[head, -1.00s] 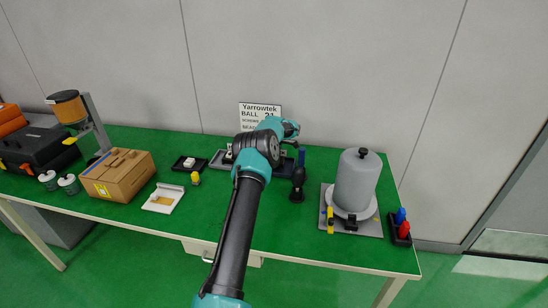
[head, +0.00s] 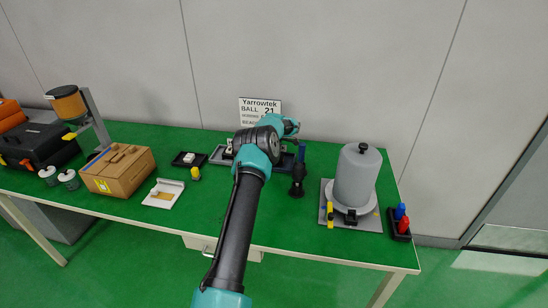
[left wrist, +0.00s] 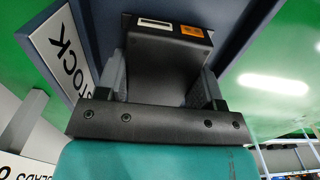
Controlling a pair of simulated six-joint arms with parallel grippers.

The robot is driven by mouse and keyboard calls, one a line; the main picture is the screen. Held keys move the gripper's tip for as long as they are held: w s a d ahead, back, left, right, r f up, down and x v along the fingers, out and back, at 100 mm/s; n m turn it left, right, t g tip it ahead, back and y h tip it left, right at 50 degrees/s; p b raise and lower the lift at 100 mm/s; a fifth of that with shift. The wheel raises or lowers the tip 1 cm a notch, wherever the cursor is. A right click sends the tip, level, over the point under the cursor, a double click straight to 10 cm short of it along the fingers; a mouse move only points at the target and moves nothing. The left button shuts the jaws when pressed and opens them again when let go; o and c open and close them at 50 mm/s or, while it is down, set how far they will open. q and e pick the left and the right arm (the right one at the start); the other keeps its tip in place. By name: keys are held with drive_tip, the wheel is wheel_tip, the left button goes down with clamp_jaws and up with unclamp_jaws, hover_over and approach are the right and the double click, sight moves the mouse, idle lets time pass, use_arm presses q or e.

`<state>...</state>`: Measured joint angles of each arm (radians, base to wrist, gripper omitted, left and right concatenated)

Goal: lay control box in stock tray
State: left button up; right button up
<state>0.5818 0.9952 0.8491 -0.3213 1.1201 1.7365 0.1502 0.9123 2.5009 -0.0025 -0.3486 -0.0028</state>
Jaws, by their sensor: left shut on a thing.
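The control box (left wrist: 165,48) is dark grey with a white label and an orange label, seen in the left wrist view. My left gripper (left wrist: 162,75) is shut on it, with one finger on each side. The blue-grey stock tray (left wrist: 232,25) lies behind the box, with its white STOCK plate (left wrist: 68,52) at the left. I cannot tell whether the box touches the tray floor. In the head view, my left arm covers the box, the fingertips and the middle of a long grey tray (head: 218,158), which appears to be the stock tray. My right gripper is not in view.
A small black tray (head: 183,163) and a cardboard box (head: 118,172) stand left of the arm. A black bottle-like item (head: 298,180) stands close on the right. A grey bell-shaped cover (head: 357,178) stands farther right. The green table front is mostly clear.

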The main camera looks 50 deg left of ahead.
use_arm(q)
drive_tip(key=shift+f, duration=0.2)
drive_tip(key=o, duration=1.1)
wheel_tip(320, 180, up, 17)
drive_tip(key=shift+r, duration=0.2)
idle(0.4)
